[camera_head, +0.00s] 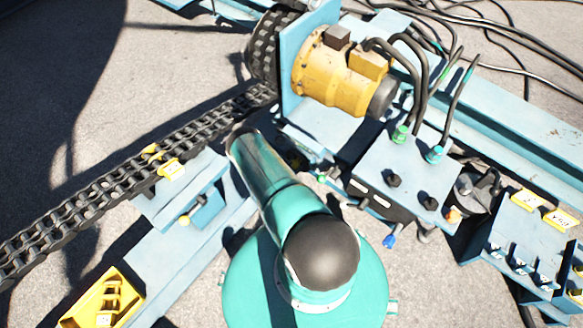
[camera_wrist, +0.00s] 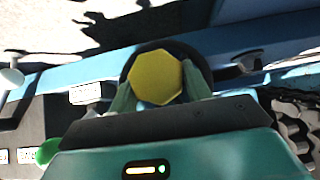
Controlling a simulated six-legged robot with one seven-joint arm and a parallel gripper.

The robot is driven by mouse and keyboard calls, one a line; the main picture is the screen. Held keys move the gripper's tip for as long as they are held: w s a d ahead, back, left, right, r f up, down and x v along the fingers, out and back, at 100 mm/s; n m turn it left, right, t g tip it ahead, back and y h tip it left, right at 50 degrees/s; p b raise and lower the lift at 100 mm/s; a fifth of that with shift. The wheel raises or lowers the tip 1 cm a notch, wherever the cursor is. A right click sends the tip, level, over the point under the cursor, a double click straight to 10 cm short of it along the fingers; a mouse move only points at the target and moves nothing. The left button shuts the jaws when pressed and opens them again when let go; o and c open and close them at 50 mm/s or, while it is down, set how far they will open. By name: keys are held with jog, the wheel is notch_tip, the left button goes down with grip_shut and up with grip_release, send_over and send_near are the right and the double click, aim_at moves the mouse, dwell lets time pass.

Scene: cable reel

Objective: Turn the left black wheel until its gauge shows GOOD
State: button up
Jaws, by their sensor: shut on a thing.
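In the wrist view, a round black wheel (camera_wrist: 150,46) with a yellow, many-sided hub (camera_wrist: 156,79) lies at the middle, beside a blue beam. My gripper (camera_wrist: 158,84) is at the wheel, with one green finger on each side of the yellow hub, shut on it. The lower part of the wheel is hidden by the fingers and my gripper's body. In the head view, my arm covers the gripper and the held wheel. I cannot make out a gauge reading GOOD in either view.
In the head view, a yellow motor (camera_head: 330,75) stands behind my arm, and a dark chain (camera_head: 110,180) runs left. A blue box (camera_head: 405,170) with black knobs and hoses is close on the right. A yellow tray (camera_head: 100,300) is lower left. Bare ground lies upper left.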

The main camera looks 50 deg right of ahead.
dwell(0.4)
jog(key=t, duration=0.1)
jog(key=m+t, duration=0.1)
jog(key=t, duration=0.1)
jog(key=m+t, duration=0.1)
jog(key=shift+s+f, duration=0.1)
jog(key=shift+s, duration=0.15)
jog(key=shift+m+t, duration=0.8)
jog(key=shift+t, duration=0.3)
jog(key=o, duration=1.4)
jog(key=shift+c, duration=0.2)
jog(key=v, duration=1.4)
jog(key=shift+f, duration=0.15)
